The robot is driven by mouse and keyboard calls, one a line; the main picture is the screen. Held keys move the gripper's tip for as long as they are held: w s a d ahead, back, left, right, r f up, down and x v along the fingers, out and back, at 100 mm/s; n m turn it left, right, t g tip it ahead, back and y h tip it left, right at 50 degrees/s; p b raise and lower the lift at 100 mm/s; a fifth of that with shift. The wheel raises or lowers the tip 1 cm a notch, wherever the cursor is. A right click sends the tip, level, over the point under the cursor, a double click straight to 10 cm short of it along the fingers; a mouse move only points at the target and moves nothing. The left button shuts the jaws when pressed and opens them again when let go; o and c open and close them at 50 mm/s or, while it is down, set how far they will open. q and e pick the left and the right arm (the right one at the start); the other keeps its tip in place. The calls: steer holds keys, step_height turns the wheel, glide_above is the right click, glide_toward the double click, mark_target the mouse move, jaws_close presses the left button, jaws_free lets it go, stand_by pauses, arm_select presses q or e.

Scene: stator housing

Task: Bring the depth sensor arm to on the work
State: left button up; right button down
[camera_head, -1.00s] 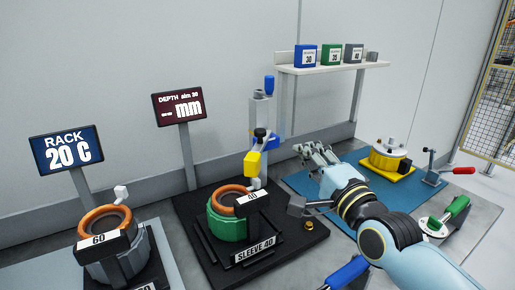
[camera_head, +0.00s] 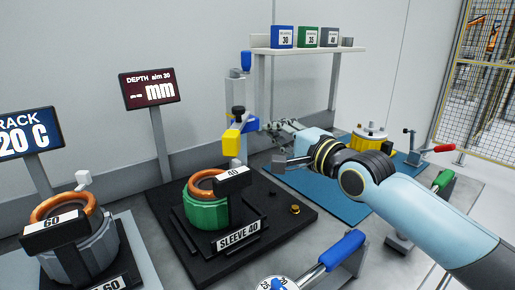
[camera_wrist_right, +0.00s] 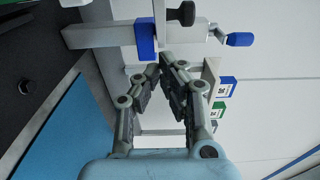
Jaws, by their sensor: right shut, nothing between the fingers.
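The depth sensor arm is a grey post (camera_head: 236,95) with a blue top knob, a yellow sensor head (camera_head: 231,143), a black knob and a blue block (camera_head: 250,124) at its side. It stands behind the green sleeve 40 work (camera_head: 210,200), which carries a copper ring (camera_head: 208,183). My right gripper (camera_head: 276,128) is shut and empty, just right of the blue block. In the right wrist view the fingers (camera_wrist_right: 167,62) point at the post's crossbar (camera_wrist_right: 95,36) and blue block (camera_wrist_right: 145,40); contact cannot be told. My left gripper is out of view.
A depth display (camera_head: 150,88) stands behind the work. A sleeve 60 fixture with a copper ring (camera_head: 66,212) is at left. A shelf (camera_head: 310,49) holds several boxes. A blue mat (camera_head: 320,190) lies right of the black base. A blue-handled tool (camera_head: 342,250) is in front.

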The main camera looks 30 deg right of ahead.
mark_target(241, 129)
steer(key=shift+w+a, duration=1.25)
steer(key=shift+a, duration=0.3)
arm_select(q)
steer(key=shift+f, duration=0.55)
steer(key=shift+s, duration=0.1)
arm_select(e)
steer(key=shift+a+r, duration=0.15)
steer(key=shift+a, duration=0.05)
steer(key=shift+w+a+p, duration=0.3)
steer(key=shift+a+p, duration=0.3)
steer(key=shift+a, duration=0.05)
steer(key=shift+w+a+p, duration=0.25)
steer(key=shift+a+p, duration=0.3)
steer(key=shift+a, duration=0.15)
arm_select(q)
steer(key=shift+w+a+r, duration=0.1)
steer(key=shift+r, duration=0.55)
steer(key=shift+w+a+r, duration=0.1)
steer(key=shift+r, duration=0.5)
